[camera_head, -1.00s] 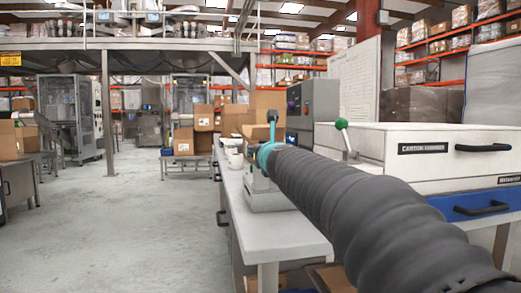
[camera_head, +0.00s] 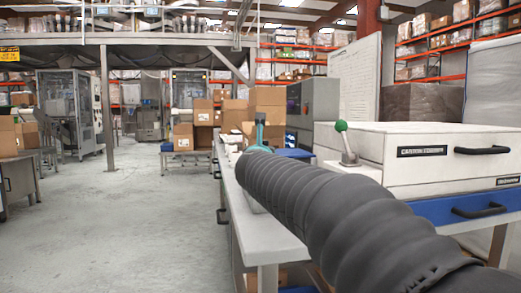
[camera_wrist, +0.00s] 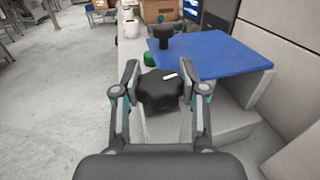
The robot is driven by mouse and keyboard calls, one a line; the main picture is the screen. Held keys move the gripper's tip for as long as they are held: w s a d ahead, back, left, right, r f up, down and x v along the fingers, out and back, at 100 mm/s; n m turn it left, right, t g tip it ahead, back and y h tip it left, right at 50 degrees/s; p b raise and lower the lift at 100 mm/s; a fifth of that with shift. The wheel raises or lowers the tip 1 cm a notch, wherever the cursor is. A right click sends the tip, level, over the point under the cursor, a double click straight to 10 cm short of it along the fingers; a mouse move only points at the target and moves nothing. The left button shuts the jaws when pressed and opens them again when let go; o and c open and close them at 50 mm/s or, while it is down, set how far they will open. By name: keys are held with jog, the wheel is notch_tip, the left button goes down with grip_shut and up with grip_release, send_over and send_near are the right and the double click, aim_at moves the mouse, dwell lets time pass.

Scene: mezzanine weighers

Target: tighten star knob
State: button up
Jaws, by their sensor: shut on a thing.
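The black star knob (camera_wrist: 160,92) with a white mark on its top is in the middle of the wrist view. My gripper (camera_wrist: 160,82) has one finger on each side of it and is shut on it. The knob sits over a grey machine body (camera_wrist: 222,125); how it is fixed beneath is hidden. In the head view my sleeved arm covers the knob and most of my gripper.
A blue panel (camera_wrist: 210,56) lies just beyond the knob, with a black knob (camera_wrist: 165,38) and a green part (camera_wrist: 150,59) near its left edge. A white machine (camera_head: 420,155) with a green-balled lever (camera_head: 341,127) stands right. The floor (camera_head: 110,220) at left is clear.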

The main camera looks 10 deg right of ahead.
jog(key=m+g+h, duration=0.1)
jog(key=h, duration=0.1)
jog(key=m+g+h+p, duration=0.1)
jog(key=m+h, duration=0.1)
jog(key=shift+a+r+h, duration=0.1)
jog(key=shift+h, duration=0.3)
jog(key=m+g+h, duration=0.3)
jog(key=m+h, duration=0.1)
jog(key=shift+g, duration=0.3)
jog(key=m+g+h+p, duration=0.1)
jog(key=m+g+h, duration=0.1)
jog(key=m+g, duration=0.1)
jog(key=m+g+h, duration=0.2)
jog(key=m+g, duration=0.1)
jog(key=g, duration=0.2)
jog(key=shift+s+d+p, duration=0.1)
jog(key=shift+d+p, duration=0.1)
jog(key=shift+p, duration=0.2)
jog(key=shift+m+g+h, duration=0.3)
jog(key=shift+m+g, duration=0.1)
jog(key=shift+g, duration=0.2)
jog(key=o, duration=1.2)
jog(key=shift+d, duration=0.1)
jog(key=a, duration=0.4)
jog(key=s+a, duration=0.1)
jog(key=a, duration=0.7)
jog(key=shift+s, duration=0.3)
